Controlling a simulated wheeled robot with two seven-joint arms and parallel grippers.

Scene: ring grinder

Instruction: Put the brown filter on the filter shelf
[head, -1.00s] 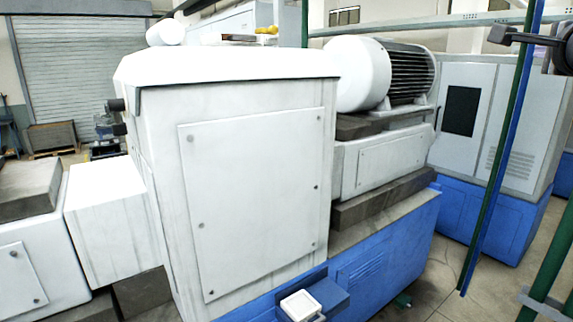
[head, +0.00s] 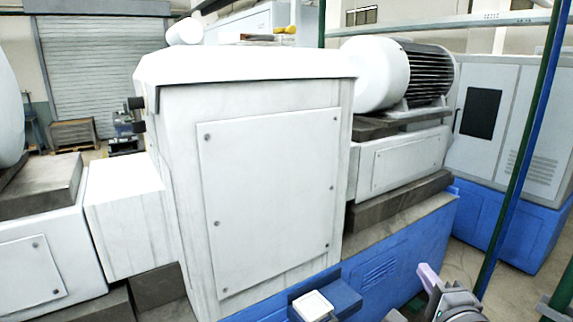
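I see no brown filter and no filter shelf that I can make out in the head view. My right gripper (head: 432,290) shows in part at the lower right edge, with a pale purple finger and a dark grey body, in front of the blue machine base. Its fingertips are partly cut off, so I cannot tell if it is open, shut or holding something. My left gripper is not in view.
A big white grinder housing (head: 265,190) on a blue base (head: 400,255) fills the middle. A white motor (head: 380,75) sits behind it. A white-blue cabinet (head: 505,140) and a green-blue post (head: 520,150) stand at the right. A small white box (head: 313,306) juts out in front.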

